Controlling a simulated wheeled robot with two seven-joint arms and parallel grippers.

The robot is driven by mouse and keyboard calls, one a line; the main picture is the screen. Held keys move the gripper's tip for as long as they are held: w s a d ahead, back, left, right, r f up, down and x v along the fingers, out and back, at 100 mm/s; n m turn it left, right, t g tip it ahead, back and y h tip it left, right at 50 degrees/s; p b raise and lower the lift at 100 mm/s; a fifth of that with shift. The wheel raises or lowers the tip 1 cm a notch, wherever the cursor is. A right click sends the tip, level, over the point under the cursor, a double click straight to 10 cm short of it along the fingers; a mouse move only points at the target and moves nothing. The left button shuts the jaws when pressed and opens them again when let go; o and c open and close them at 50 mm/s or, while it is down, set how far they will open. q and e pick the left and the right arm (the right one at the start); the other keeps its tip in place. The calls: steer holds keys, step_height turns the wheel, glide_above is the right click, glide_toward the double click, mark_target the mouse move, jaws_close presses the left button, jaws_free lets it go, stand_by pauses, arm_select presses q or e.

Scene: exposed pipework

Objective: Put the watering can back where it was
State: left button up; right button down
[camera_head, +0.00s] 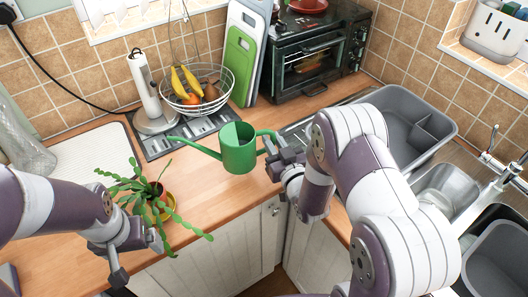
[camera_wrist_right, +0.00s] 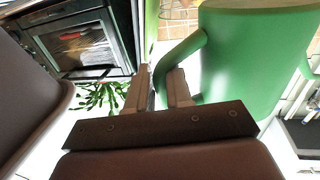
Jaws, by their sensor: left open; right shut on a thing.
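The green watering can (camera_head: 238,152) is in the middle of the head view, in front of the fruit basket, with its spout pointing left. It appears held above the wooden counter near its front edge, roughly upright. My right gripper (camera_head: 272,150) is shut on its handle at the right side. In the right wrist view the can (camera_wrist_right: 250,60) fills the upper right, and the gripper's fingers (camera_wrist_right: 162,85) close on the green handle. My left gripper (camera_head: 138,258) is open and empty, low at the left, just in front of the potted plant.
A plant in a yellow pot (camera_head: 166,208) stands on the counter (camera_head: 215,195). Behind are a wire fruit basket (camera_head: 212,90), a paper-towel holder (camera_head: 148,95), cutting boards (camera_head: 240,55) and a toaster oven (camera_head: 315,55). A grey basin (camera_head: 440,115) and sink lie right.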

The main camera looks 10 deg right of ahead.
steer(key=f, duration=0.3)
steer(key=w+a+f, duration=0.1)
steer(key=f, duration=0.1)
steer(key=shift+a, duration=0.1)
steer(key=c, duration=1.4)
jaws_free()
steer(key=shift+f, duration=0.2)
steer(key=shift+c, duration=0.2)
steer(key=o, duration=0.4)
steer(key=shift+r, duration=0.1)
